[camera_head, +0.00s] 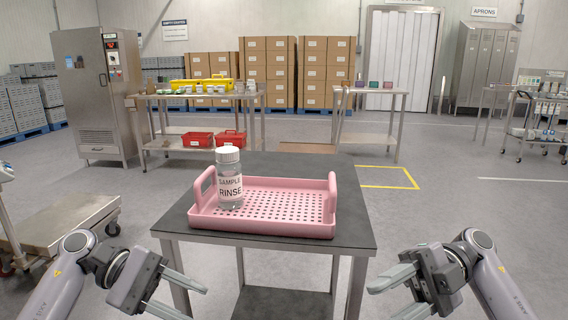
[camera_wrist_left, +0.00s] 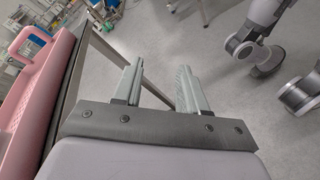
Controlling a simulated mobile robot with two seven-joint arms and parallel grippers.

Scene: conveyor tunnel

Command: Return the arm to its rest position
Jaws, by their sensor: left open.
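My left gripper (camera_head: 188,297) is open and empty at the lower left in the head view, in front of the table's left side. Its two parallel fingers (camera_wrist_left: 160,88) also show in the left wrist view, with only floor and a table leg behind them. My right gripper (camera_head: 392,296) is open and empty at the lower right in the head view, its two fingers apart and pointing left. Neither gripper touches anything.
A dark-topped table (camera_head: 180,215) stands ahead, bearing a pink perforated tray (camera_head: 270,228) with raised handles. A clear bottle with a white cap, labelled SAMPLE RINSE (camera_head: 229,170), stands upright in the tray's left part. A platform scale (camera_head: 70,225) stands at left.

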